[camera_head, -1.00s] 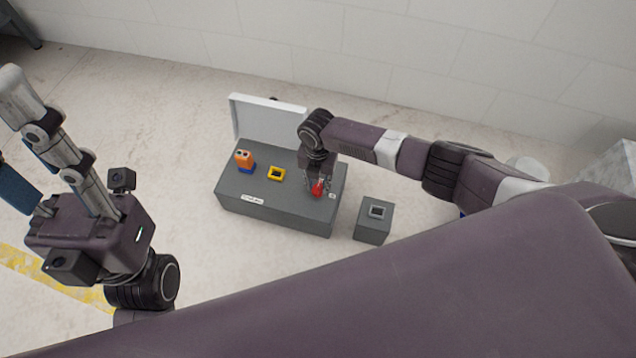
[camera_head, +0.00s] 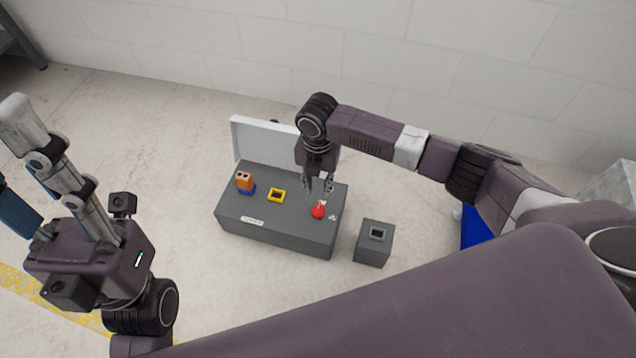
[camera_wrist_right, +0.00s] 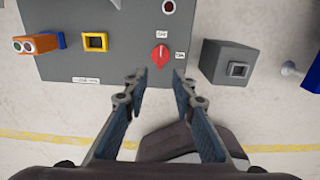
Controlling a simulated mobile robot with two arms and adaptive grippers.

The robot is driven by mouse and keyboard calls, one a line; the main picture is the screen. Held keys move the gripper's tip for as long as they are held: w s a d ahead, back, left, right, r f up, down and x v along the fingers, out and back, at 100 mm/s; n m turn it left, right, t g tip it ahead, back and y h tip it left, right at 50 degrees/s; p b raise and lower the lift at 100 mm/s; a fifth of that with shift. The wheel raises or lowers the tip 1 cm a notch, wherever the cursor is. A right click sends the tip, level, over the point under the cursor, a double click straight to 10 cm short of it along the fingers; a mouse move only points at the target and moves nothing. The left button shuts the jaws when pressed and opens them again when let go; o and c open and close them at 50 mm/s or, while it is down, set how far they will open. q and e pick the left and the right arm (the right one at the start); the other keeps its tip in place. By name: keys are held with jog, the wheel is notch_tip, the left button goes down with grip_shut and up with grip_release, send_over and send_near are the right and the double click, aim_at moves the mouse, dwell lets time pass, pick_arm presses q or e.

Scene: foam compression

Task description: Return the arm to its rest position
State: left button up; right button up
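My right gripper (camera_head: 318,185) is open and empty, above the front right part of the grey box (camera_head: 285,234). In the right wrist view its two fingers (camera_wrist_right: 158,80) are spread apart, with nothing between them. A red knob (camera_head: 318,209) sits on the box top, just below the fingertips and apart from them; it also shows in the right wrist view (camera_wrist_right: 160,55). My left arm's wrist (camera_head: 90,240) is at the left, away from the box.
An orange and blue part (camera_head: 245,182) and a yellow square frame (camera_head: 276,195) are on the box. A white panel (camera_head: 262,140) stands along its back. A smaller grey box (camera_head: 373,250) stands to the right. Floor in front is clear.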

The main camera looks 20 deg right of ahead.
jog(key=shift+r, duration=0.55)
